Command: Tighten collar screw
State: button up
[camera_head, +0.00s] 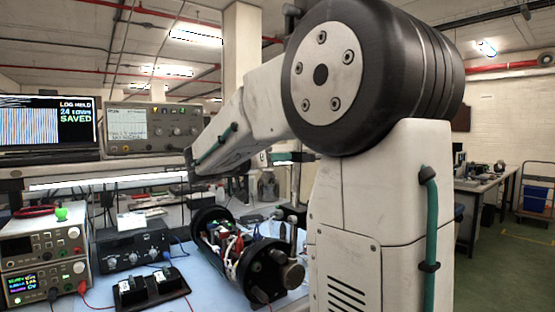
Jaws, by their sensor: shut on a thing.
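A dark open-sided cylinder (231,244) lies on its side on the blue bench top, with coloured wires and electronics showing inside. A black round end collar (257,270) faces me at its near right end. A round metal piece (293,274) sits at the collar's right side. The collar screw is too small to make out. My arm's large joint and white link fill the middle and right of the picture. My gripper cannot be made out; my own arm hides the area right of the cylinder.
Stacked bench instruments (42,262) stand at the left, with a dark power unit (133,246) beside them. A screen (48,122) reads "LOG HELD", "SAVED".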

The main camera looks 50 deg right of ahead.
jog(key=shift+r+n+y, duration=0.1)
jog(key=shift+n+y, duration=0.45)
jog(key=shift+n, duration=8.2)
jog(key=shift+r+n+y, duration=0.1)
jog(key=shift+n+y, duration=0.45)
jog(key=shift+n, duration=8.2)
